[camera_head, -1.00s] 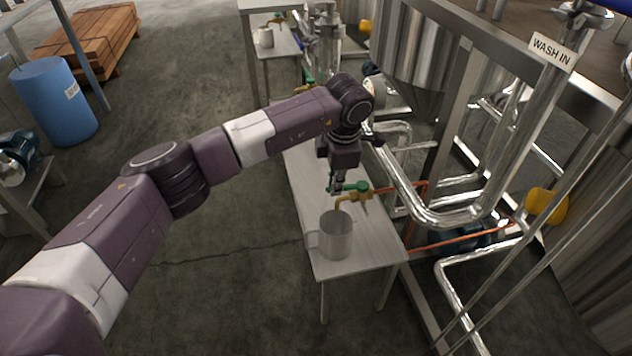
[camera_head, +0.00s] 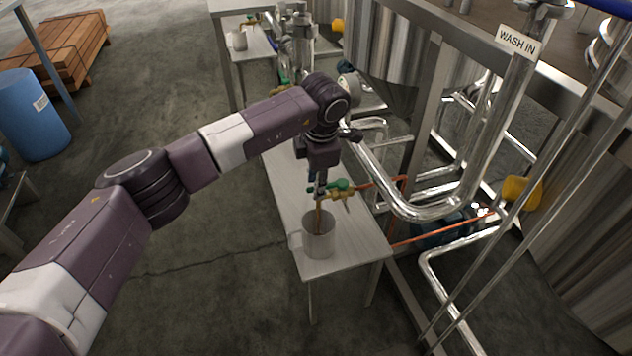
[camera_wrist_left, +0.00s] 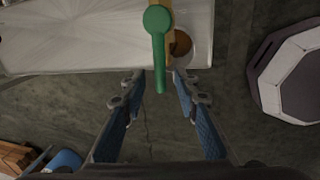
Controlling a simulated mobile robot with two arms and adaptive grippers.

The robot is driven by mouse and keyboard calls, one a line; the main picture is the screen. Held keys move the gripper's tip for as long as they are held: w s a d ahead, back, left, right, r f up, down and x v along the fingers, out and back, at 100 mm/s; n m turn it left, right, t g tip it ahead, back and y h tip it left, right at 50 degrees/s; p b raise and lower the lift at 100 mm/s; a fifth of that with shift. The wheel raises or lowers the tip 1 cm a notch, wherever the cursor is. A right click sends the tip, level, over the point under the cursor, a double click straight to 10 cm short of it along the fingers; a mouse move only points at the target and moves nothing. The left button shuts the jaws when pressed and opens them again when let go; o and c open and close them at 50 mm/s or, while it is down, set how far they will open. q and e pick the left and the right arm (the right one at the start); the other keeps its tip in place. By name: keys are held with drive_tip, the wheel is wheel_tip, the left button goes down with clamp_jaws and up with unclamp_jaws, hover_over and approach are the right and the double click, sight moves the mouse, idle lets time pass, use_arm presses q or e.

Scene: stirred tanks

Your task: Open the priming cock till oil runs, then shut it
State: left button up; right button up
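The priming cock is a brass valve (camera_head: 347,198) with a green lever (camera_head: 337,187), above a small pale table. In the left wrist view, brown oil (camera_wrist_left: 182,43) shows in the mug beside the brass body, and the green lever (camera_wrist_left: 159,55) points toward my gripper. My left gripper (camera_head: 320,188) is at the lever; the wrist view shows its blue-padded fingers (camera_wrist_left: 158,88) apart, with the lever's end between them and gaps either side. My right gripper is out of view.
The table (camera_head: 350,255) has bare room around the mug. An orange pipe (camera_head: 380,184) leads right from the cock. Steel pipes (camera_head: 420,212) and a tank frame crowd the right side. Another table with a mug (camera_head: 239,40) stands behind. Open floor lies left.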

use_arm(q)
wheel_tip(320, 180, up, 12)
drive_tip(key=s, duration=0.2)
drive_tip(key=shift+d, duration=0.45)
drive_tip(key=shift+s+f, duration=0.1)
drive_tip(key=shift+f, duration=0.1)
